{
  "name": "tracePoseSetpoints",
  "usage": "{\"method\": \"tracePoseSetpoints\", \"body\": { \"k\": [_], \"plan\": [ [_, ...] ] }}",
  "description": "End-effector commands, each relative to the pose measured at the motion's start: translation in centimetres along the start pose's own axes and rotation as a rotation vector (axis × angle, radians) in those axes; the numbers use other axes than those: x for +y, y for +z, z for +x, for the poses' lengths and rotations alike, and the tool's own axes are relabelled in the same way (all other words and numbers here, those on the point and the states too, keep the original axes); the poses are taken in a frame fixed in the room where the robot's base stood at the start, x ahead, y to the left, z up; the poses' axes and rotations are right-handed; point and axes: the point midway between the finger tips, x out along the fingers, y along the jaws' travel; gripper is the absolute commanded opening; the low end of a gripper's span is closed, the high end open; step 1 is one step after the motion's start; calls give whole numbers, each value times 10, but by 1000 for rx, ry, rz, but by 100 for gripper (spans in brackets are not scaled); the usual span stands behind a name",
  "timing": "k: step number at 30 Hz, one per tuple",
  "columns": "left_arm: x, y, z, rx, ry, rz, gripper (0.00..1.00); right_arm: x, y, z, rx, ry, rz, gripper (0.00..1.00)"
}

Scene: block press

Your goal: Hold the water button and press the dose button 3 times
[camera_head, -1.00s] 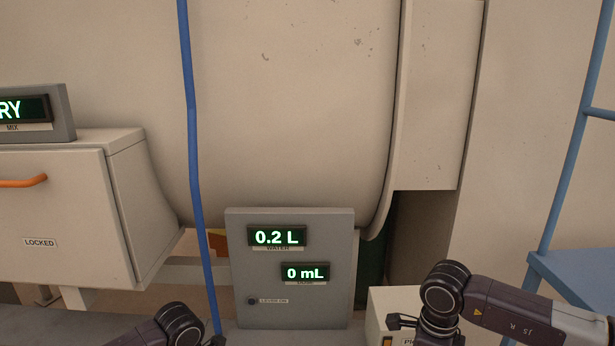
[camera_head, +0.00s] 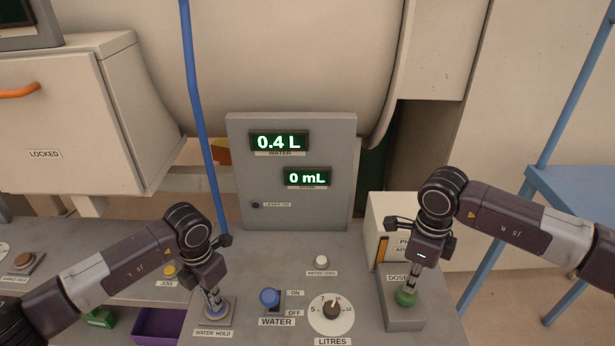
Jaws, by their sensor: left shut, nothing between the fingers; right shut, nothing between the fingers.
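The blue water hold button (camera_head: 216,313) sits on the grey console above the label WATER HOLD. My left gripper (camera_head: 214,303) is shut with its fingertips down on that button. The green dose button (camera_head: 405,298) sits on a raised grey box (camera_head: 404,318) labelled DOSE. My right gripper (camera_head: 409,287) is shut and points down at the dose button, its tips at or just above it; I cannot tell if they touch. The water display (camera_head: 279,142) reads 0.4 L. The dose display (camera_head: 307,177) reads 0 mL.
Between my grippers are the blue WATER lever (camera_head: 270,298), the LITRES dial (camera_head: 331,309) and a white button (camera_head: 321,262). A yellow JOG button (camera_head: 170,270) is to the left. A blue hose (camera_head: 197,120) hangs behind my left gripper. A blue stand (camera_head: 575,190) is at right.

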Motion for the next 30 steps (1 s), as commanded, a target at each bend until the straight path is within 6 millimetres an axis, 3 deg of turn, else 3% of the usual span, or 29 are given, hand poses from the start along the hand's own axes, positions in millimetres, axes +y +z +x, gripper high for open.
{"method": "tracePoseSetpoints", "body": {
  "k": [30],
  "plan": [
    [-1,-1,1,3,-1,1,0,1,0,27,1,2,0,0]
  ]
}}
